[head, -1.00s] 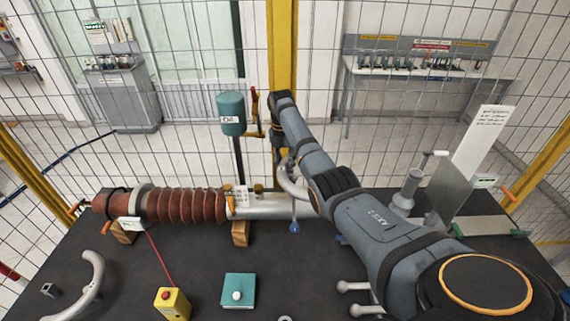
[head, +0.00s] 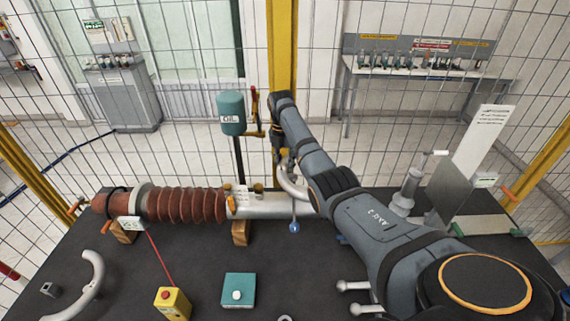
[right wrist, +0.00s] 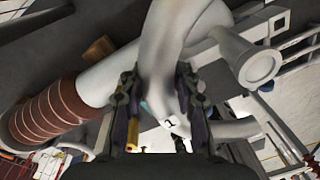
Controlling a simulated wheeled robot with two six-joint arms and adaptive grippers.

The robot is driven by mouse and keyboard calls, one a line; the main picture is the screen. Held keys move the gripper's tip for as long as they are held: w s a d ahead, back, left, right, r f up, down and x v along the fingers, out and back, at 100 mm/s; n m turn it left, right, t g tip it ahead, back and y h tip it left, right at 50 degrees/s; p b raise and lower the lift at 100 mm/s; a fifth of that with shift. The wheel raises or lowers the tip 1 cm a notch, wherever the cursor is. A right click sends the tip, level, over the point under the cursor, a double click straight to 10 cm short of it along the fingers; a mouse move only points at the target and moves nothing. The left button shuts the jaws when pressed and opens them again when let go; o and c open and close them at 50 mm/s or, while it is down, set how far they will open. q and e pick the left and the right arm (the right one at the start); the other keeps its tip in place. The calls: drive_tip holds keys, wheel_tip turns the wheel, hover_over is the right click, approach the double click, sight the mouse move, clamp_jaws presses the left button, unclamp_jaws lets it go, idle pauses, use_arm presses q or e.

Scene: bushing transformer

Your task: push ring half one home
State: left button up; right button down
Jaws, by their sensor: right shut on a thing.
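A pale grey curved ring half (head: 293,184) is in my right gripper (head: 286,158), at the right part of the pale tube (head: 270,206). In the right wrist view the ring half (right wrist: 160,50) runs between the two fingers of the gripper (right wrist: 160,115), which are shut on it. It bears a small dark mark near the fingers. It lies over or against the tube; I cannot tell whether it is fully seated. A second curved ring half (head: 88,285) lies on the dark table at the left. My left gripper is not in view.
The ribbed brown bushing (head: 185,205) lies on wooden blocks (head: 240,233), joined to the tube. A yellow button box (head: 172,303) and a teal box (head: 238,290) stand in front. A teal oil can (head: 231,113) is behind. Wire fencing closes the back.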

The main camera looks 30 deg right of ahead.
drive_tip(key=shift+f+b, duration=0.35)
drive_tip(key=shift+f, duration=1.45)
drive_tip(key=c, duration=0.9)
unclamp_jaws()
drive_tip(key=r, duration=0.8)
drive_tip(key=w+r, duration=0.1)
drive_tip(key=r, duration=0.3)
drive_tip(key=shift+a, duration=0.1)
